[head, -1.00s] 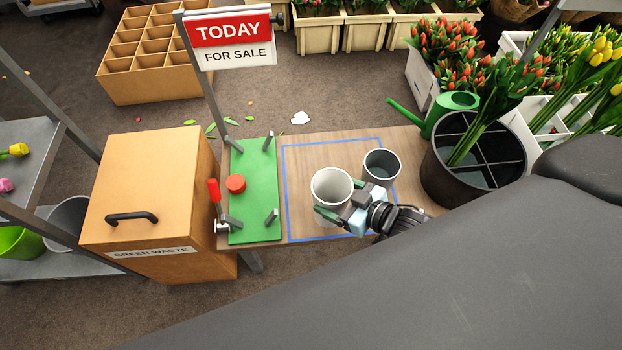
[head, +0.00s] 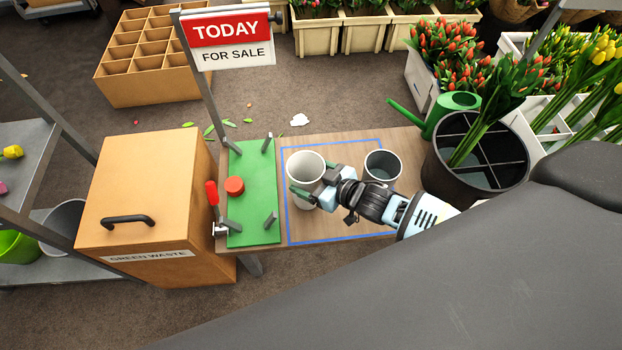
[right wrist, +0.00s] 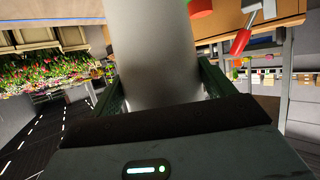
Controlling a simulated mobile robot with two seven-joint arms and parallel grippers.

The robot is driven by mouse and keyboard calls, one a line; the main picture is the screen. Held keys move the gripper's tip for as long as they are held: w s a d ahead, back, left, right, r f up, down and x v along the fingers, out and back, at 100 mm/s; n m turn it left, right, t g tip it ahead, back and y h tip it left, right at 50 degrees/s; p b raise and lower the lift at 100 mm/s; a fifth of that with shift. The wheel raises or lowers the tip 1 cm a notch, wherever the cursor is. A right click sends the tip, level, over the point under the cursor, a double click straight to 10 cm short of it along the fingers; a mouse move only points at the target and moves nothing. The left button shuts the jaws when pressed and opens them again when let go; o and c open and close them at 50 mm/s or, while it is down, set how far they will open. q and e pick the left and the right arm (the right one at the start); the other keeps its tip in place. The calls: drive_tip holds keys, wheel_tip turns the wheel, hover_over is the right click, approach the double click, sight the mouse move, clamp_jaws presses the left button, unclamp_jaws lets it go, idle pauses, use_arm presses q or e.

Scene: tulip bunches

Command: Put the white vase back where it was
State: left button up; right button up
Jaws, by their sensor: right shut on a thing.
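The white vase (head: 304,167) is upright at the left part of the blue-outlined area (head: 334,240) on the wooden table, close to the green board. My right gripper (head: 306,193) is shut on the vase, with its fingers on either side of the lower body. In the right wrist view the pale vase (right wrist: 153,50) fills the space between the fingers (right wrist: 160,92). Whether its base touches the table is hidden from these views. My left gripper is not in view.
A grey vase (head: 382,167) stands right of the white one, behind my right arm. A black divided bucket (head: 470,190) and green watering can (head: 445,112) stand right.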

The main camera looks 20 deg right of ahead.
drive_tip(key=shift+f, duration=0.65)
drive_tip(key=o, duration=2)
drive_tip(key=shift+f, duration=0.15)
drive_tip(key=p+v, duration=0.1)
drive_tip(key=v, duration=1.1)
drive_tip(key=shift+p, duration=0.4)
